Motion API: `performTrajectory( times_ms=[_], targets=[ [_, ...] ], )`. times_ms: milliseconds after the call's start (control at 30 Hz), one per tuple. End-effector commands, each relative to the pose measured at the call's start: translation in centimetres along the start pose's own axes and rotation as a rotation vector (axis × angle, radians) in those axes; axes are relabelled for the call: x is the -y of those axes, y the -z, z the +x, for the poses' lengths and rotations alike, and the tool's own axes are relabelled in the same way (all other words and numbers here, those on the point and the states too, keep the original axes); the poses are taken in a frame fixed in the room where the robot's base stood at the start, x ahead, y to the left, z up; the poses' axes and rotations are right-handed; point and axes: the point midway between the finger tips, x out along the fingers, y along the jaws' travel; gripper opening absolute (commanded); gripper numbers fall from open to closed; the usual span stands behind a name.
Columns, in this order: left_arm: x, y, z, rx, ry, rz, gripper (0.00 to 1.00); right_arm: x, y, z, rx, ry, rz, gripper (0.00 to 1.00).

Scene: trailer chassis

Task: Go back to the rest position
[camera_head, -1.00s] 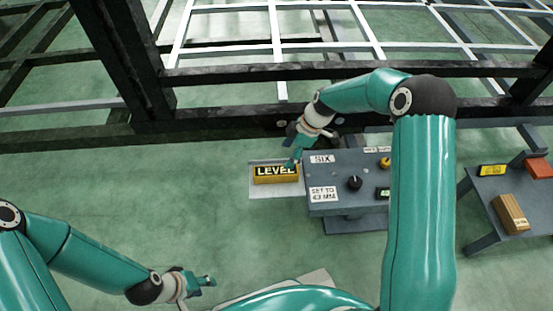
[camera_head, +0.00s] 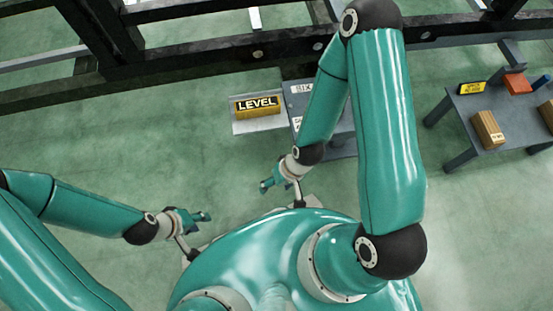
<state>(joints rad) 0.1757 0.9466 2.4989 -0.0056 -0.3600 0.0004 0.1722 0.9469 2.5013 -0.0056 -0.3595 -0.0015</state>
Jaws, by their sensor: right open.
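My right gripper (camera_head: 268,184) hangs over the front of my own body, its arm folded back and bent at the elbow. It is open, and I see nothing in it. My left gripper (camera_head: 203,216) is low at the left, over the green floor and beside my body. Its fingers are small and seen from the side, so I cannot tell whether they are apart. The yellow LEVEL block (camera_head: 257,106) lies on its pale plate (camera_head: 258,125), clear of both grippers.
A grey bench (camera_head: 299,88) with labels is mostly hidden behind my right arm. A second grey table (camera_head: 458,132) at the right bears wooden blocks (camera_head: 488,130), a red block (camera_head: 517,84) and a yellow sign (camera_head: 471,88). The dark chassis beam (camera_head: 200,70) crosses behind. Green floor is free at the left.

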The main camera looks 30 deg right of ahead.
Motion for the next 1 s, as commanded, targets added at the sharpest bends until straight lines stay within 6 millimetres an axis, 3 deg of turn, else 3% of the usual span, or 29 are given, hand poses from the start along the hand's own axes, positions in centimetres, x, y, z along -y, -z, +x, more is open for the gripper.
performTrajectory(
  times_ms=[267, 467, 667, 1000],
  targets=[
    [0.0, 0.0, -0.1, 0.0, 0.0, -0.001, 0.4, 0.0, 0.1, -0.1, -0.003, 0.0, 0.007, 0.71],
    [-0.8, 0.0, -2.3, 0.0, 0.0, -0.001, 0.4, 0.8, 0.1, -2.3, -0.003, 0.0, 0.006, 0.71],
    [-2.8, 0.0, -7.8, 0.0, 0.0, -0.001, 0.4, 2.7, 0.1, -7.8, -0.004, 0.0, 0.006, 0.71],
    [-7.0, -0.1, -19.6, 0.0, 0.0, -0.001, 0.4, 7.0, 0.0, -19.6, -0.004, 0.0, 0.006, 0.71]
  ],
)
